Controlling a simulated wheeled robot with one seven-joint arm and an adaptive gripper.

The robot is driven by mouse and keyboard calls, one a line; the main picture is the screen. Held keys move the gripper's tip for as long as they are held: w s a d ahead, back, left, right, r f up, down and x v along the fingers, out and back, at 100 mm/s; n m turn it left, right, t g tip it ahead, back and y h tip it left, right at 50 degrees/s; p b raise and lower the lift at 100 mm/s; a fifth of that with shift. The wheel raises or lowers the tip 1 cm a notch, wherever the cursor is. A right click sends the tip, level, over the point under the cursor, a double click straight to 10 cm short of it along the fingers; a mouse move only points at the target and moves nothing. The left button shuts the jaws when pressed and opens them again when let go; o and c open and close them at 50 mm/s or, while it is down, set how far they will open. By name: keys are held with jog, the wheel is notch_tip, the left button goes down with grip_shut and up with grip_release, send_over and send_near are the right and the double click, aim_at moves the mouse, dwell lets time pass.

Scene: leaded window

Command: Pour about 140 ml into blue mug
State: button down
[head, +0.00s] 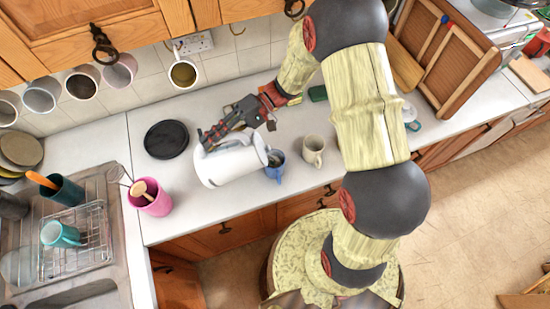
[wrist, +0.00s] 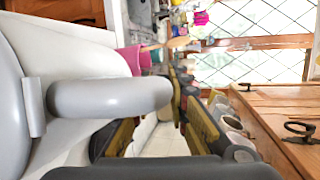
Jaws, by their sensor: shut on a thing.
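My gripper (head: 232,120) is shut on the handle of a white kettle (head: 225,165), which is tipped on its side above the counter. The kettle's grey handle (wrist: 110,97) lies between the gripper's fingers in the wrist view. The kettle's right end is at the blue mug (head: 275,167), which stands upright on the counter. Part of the mug's rim lies close beside the kettle; I cannot tell whether they touch. Dark liquid or shadow shows inside the mug; its level is unclear. No stream is clearly visible.
A beige mug (head: 314,149) stands just right of the blue mug. A pink pot (head: 150,200) with utensils stands left of the kettle. A black round plate (head: 166,139) lies behind. The sink with a dish rack (head: 75,245) is at left. Mugs hang on the wall.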

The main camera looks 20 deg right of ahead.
jog(key=shift+d+r+b, duration=0.3)
jog(key=shift+d+r, duration=0.1)
jog(key=shift+d, duration=0.15)
jog(key=shift+s, duration=0.1)
